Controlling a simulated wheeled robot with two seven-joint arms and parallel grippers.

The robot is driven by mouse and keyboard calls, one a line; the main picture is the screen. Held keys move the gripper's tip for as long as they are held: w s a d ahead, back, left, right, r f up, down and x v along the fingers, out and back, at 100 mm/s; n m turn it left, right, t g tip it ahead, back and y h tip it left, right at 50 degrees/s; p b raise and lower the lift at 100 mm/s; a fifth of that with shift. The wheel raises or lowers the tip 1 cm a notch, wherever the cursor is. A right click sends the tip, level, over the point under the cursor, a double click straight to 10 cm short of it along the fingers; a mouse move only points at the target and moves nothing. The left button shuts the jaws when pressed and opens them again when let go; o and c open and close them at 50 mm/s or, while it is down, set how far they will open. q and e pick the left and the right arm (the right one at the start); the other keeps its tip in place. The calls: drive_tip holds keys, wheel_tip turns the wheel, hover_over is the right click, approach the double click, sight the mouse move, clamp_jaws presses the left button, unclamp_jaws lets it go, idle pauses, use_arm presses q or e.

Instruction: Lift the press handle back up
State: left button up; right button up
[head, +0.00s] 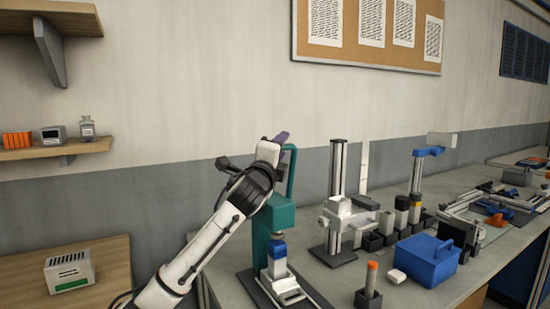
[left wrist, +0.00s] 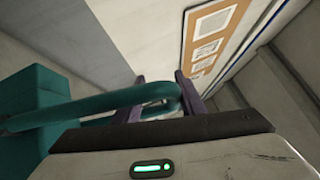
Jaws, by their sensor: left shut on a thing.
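The press (head: 281,219) is teal and stands on a dark base at the near left end of the bench. Its teal handle (head: 291,172) rises beside the press head, partly hidden by my gripper and wrist. In the left wrist view the handle (left wrist: 95,102) runs in from the left, from the teal press body (left wrist: 38,108), and ends in a rounded bend between the purple fingers. My left gripper (head: 277,140) is shut on the handle near the top; it also shows in the left wrist view (left wrist: 160,95). The press's blue and white lower part (head: 278,260) sits under the head. My right gripper is out of view.
A grey column stand (head: 337,195) stands right of the press. A blue caddy (head: 425,262), a holder with an orange-tipped piece (head: 370,287) and several small dark bins crowd the bench. A wall shelf (head: 60,150) is at the left. The wall is close behind the press.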

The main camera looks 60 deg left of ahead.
use_arm(q)
drive_tip(key=b+v, duration=0.1)
drive_tip(key=v, duration=0.7)
drive_tip(key=shift+s+f, duration=0.2)
drive_tip(key=shift+s, duration=0.1)
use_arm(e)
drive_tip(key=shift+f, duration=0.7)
use_arm(q)
drive_tip(key=shift+d, duration=0.1)
